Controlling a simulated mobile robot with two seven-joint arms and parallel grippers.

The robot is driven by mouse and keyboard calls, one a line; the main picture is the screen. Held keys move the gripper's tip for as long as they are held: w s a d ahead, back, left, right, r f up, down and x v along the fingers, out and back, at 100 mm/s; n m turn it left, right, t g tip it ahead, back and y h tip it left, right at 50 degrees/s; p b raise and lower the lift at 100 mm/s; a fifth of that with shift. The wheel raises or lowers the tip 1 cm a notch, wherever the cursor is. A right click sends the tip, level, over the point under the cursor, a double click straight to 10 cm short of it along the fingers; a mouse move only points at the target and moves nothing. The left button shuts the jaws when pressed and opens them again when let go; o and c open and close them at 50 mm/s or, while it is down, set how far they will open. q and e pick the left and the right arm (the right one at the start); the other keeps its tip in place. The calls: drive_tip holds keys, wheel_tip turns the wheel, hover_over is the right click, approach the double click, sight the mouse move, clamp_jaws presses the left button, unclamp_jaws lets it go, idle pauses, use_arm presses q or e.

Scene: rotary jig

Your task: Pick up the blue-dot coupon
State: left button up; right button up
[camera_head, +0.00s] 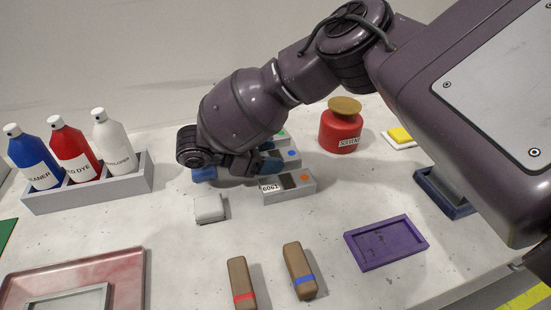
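The blue-dot coupon (292,161) is a grey block with a blue dot, in the middle row of coupons. My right gripper covers its left part. My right gripper (236,170) reaches in from the right, low over the table at the coupons' left side. Its blue fingertips are well apart, one at the coupon's left and one farther left. I see nothing held between them; whether a finger touches the coupon is hidden. My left gripper is not in view.
An orange-dot coupon marked 6061 (289,190) stands in front, a green-dot coupon (281,137) behind. A small grey block (209,208) lies front left. A bottle rack (88,192), purple tray (386,243) and two brown bars are around.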

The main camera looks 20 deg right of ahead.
drive_tip(key=c, duration=0.5)
drive_tip(key=shift+c, duration=0.2)
